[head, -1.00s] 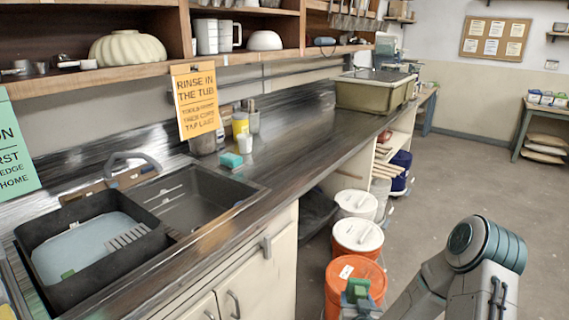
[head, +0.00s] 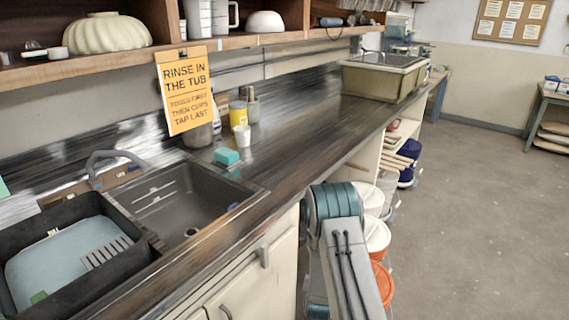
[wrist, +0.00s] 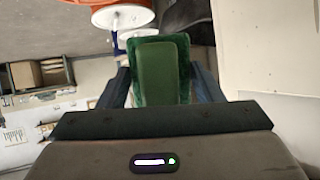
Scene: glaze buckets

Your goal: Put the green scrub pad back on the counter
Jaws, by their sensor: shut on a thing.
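The green scrub pad (wrist: 160,72) shows in the wrist view, with a darker green edge around a flat green face. My gripper (wrist: 162,88) is shut on it, with one dark finger along each side. In the head view my own arm links stand in front of the cabinet, and my gripper and the pad are hidden. The counter (head: 300,130) runs from the sink to the far right. Its stretch right of the sink is mostly bare.
A dark tub (head: 75,255) sits at the left. Lidded buckets (head: 377,238) stand on the floor beside the cabinet. A large basin (head: 385,78) is farther along.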

